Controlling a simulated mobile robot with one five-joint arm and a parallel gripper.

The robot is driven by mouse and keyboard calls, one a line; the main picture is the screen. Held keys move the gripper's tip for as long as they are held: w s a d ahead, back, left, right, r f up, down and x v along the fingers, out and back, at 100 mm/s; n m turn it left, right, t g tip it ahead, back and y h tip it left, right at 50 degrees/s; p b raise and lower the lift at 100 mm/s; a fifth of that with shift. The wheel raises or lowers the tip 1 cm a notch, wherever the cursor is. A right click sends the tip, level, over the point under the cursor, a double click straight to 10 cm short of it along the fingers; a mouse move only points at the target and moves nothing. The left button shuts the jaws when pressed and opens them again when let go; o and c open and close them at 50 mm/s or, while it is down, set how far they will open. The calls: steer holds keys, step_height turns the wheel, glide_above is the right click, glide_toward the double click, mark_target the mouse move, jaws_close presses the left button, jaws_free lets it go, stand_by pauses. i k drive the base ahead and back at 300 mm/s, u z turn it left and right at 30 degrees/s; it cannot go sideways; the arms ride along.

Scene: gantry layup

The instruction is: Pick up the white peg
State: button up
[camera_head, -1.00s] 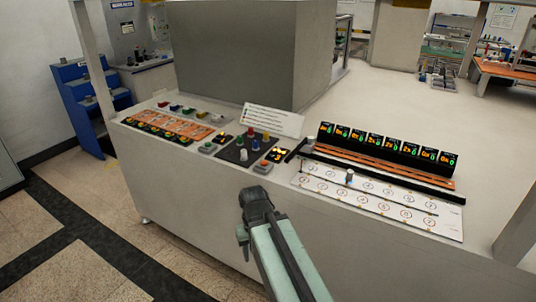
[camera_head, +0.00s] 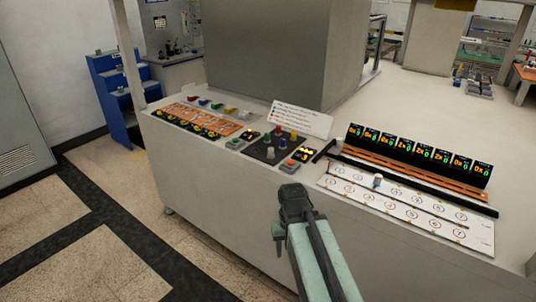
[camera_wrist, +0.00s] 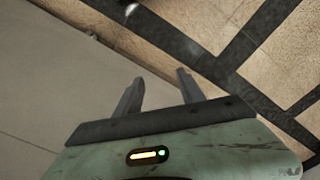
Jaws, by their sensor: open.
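A small pale peg (camera_head: 271,152) stands on a dark pad (camera_head: 258,152) on the console, near the front edge of the pad. A second pale peg (camera_head: 377,182) stands on the white numbered board (camera_head: 455,233) at the right. I cannot tell from colour alone which is the white peg. My gripper (camera_head: 278,231) hangs in front of the console's front wall, below the top and apart from both pegs. In the wrist view, its two fingers are spread with nothing between them (camera_wrist: 160,77); only floor and a plain pale surface show, no peg.
Red, green and yellow pegs share the dark pad. A white label sign (camera_head: 302,119) stands behind it. Orange trays (camera_head: 208,117) lie left, and a row of black displays (camera_head: 418,154) stands right. A large grey block (camera_head: 265,55) rises behind. Floor is open at lower left.

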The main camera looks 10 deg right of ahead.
mark_target(270, 155)
steer(key=u, duration=2.05)
steer(key=i, duration=3.85)
steer(key=z, duration=3.45)
steer(key=i, duration=1)
steer(key=z, duration=0.05)
